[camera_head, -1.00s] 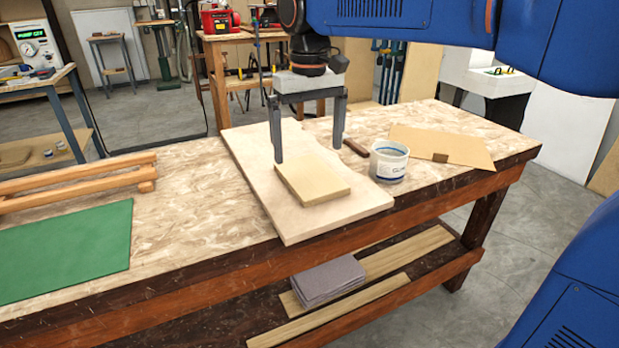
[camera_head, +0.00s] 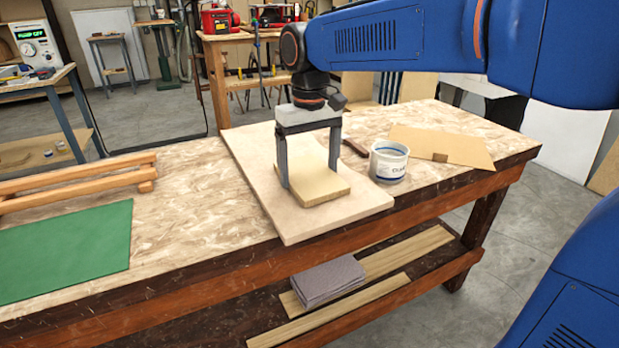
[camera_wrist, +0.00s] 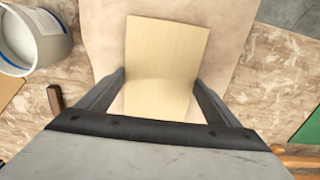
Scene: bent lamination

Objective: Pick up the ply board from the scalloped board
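The ply board (camera_head: 320,188), a pale rectangular piece, lies on the light scalloped board (camera_head: 290,226) on the bench. It also shows in the wrist view (camera_wrist: 163,65), between the fingers. My gripper (camera_head: 309,182) is down over the ply board with one finger at each long side. In the wrist view my gripper (camera_wrist: 161,76) has its fingertips very close to both edges of the ply board. The fingers still look spread wide, and I cannot tell whether they touch. The scalloped board (camera_wrist: 104,30) shows on both sides of the ply board.
A white tub (camera_head: 389,161) stands right of the scalloped board, with a small brown block (camera_head: 355,147) beside it. A thin tan sheet (camera_head: 445,145) lies behind right. A green mat (camera_head: 65,250) and wooden rails (camera_head: 80,184) are at the left.

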